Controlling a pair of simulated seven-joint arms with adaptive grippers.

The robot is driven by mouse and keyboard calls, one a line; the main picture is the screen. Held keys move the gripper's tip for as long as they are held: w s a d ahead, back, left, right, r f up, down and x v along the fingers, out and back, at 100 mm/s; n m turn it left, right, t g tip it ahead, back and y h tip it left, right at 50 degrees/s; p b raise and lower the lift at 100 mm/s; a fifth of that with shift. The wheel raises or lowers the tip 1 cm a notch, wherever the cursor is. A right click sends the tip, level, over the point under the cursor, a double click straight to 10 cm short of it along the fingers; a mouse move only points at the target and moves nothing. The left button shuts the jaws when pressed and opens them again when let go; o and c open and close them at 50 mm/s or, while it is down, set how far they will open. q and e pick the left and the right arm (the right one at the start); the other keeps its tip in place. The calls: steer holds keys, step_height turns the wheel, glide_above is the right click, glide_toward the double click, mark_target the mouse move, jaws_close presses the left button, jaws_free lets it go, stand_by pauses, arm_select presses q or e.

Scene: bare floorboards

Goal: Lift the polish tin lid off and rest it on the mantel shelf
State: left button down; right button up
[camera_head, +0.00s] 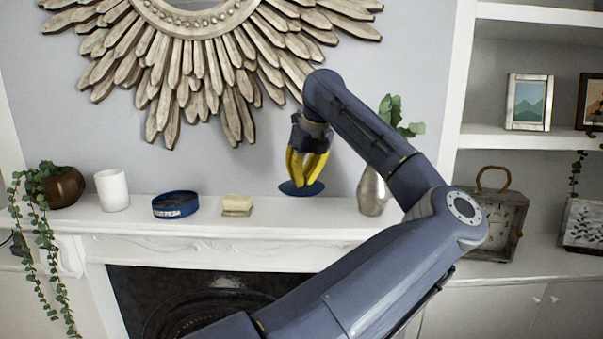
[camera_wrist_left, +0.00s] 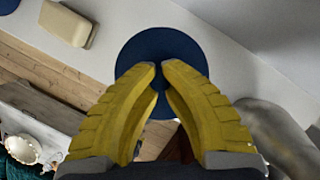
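The polish tin (camera_head: 175,205) is a round blue tin with a pale label and a dark top, standing on the white mantel shelf (camera_head: 240,227). The lid (camera_head: 287,188) is a flat dark blue disc, apart from the tin and to its right. My left gripper (camera_head: 301,182) points down with its yellow fingers nearly together at the middle of the lid. In the left wrist view the fingertips (camera_wrist_left: 163,67) meet over the lid (camera_wrist_left: 165,42). The lid looks level and held just above the shelf; the grasped part is hidden. My right gripper is not in view.
A cream block (camera_head: 237,205) lies between tin and lid. A metal vase (camera_head: 372,192) with leaves stands close right of the lid, partly behind my arm. A white cup (camera_head: 112,190) and a potted trailing plant (camera_head: 64,187) stand left. A sunburst mirror (camera_head: 200,60) hangs above.

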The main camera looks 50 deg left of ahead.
mark_target(299, 211)
arm_select(q)
steer(key=shift+f, duration=2.75)
steer(key=shift+f, duration=0.6)
